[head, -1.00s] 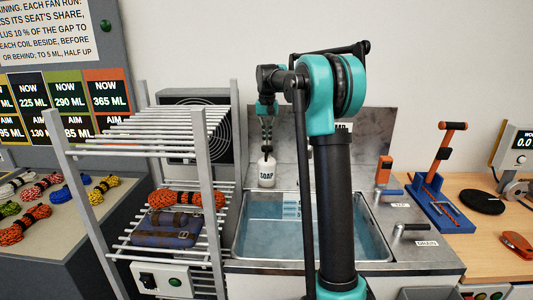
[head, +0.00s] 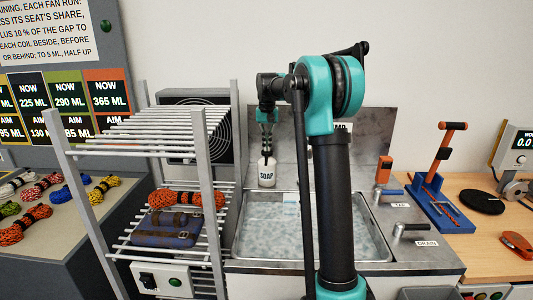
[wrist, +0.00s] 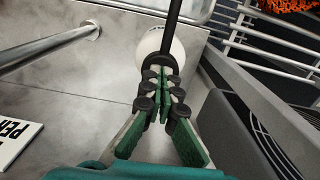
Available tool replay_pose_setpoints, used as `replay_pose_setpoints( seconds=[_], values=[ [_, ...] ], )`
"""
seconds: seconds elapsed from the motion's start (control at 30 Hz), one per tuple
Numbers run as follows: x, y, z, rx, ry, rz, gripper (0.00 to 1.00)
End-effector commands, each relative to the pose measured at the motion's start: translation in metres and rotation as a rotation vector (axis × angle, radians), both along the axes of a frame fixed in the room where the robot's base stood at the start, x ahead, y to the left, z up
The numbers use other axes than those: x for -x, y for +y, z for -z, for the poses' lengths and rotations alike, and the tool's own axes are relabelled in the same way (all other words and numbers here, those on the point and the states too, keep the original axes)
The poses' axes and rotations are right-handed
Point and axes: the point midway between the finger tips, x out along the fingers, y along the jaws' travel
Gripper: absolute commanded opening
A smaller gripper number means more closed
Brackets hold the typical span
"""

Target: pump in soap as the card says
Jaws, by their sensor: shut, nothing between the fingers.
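The white soap bottle (head: 267,176), labelled SOAP, stands upright at the back left edge of the sink (head: 240,243). My gripper (head: 267,152) points down directly over the bottle's pump top, its fingers shut with nothing between them. In the wrist view the fingertips (wrist: 163,72) meet over the dark pump head, and the white bottle (wrist: 151,43) shows behind them. Whether they press the pump is hard to tell. The sink water (head: 285,220) is covered with whitish suds. A card (wrist: 14,142) reading "PER" is cut off in the wrist view; its full text is hidden.
The tap (head: 384,168) and drain lever (head: 408,230) are at the sink's right.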

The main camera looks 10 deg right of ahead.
Motion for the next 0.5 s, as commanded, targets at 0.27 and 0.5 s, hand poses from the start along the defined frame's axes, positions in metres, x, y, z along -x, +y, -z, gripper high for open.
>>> replay_pose_setpoints(
  seconds=[0.27,0.5],
  values=[
    [0.0,0.0,-0.004,0.0,0.0,0.0,0.0],
    [0.0,0.0,-0.017,0.0,0.0,0.0,0.0]
  ],
)
